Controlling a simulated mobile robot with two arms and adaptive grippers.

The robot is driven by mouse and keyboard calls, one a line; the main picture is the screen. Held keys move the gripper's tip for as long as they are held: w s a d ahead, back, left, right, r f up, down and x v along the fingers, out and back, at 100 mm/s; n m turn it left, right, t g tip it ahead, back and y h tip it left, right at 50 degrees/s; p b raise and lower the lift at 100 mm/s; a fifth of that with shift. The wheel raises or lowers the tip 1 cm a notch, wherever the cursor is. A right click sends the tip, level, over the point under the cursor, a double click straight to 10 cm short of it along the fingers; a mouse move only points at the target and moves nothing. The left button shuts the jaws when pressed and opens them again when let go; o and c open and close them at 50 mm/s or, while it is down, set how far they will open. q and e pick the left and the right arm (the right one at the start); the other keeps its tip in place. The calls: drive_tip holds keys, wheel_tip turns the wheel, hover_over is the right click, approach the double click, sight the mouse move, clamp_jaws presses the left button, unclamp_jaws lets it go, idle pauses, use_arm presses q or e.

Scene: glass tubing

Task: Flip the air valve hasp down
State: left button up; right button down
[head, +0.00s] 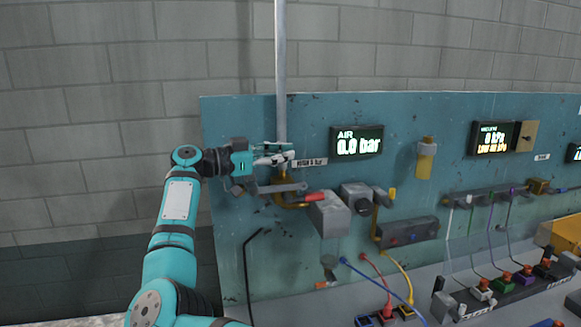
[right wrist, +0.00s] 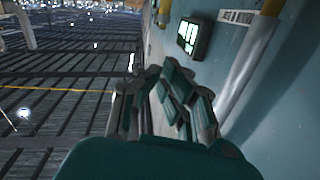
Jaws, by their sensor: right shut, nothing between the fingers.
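The air valve (head: 290,203) is a brass fitting low on the grey vertical pipe, with a red-ended handle (head: 316,196) to its right. A grey flat bar (head: 284,188) lies across it and looks like the hasp; its exact pose is too small to tell. My right gripper (head: 284,157) is in front of the pipe, just above the bar, with a visible gap between them. It is shut and empty; its fingers also show in the right wrist view (right wrist: 165,92). The valve is not visible in the wrist view. My left gripper is not in view.
The teal panel (head: 235,135) carries the AIR display (head: 357,142), reading 0.0 bar, right of the gripper. The grey pipe (head: 281,70) rises behind it. A grey block (head: 329,215) sits right of the valve. Cables and switches lie below right.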

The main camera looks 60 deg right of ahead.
drive_tip(key=w+a+r+b, duration=0.2)
drive_tip(key=w+a+r, duration=0.1)
drive_tip(key=a+r, duration=0.1)
drive_tip(key=shift+a+r, duration=0.2)
drive_tip(key=shift+r, duration=0.15)
drive_tip(key=shift+d, duration=0.1)
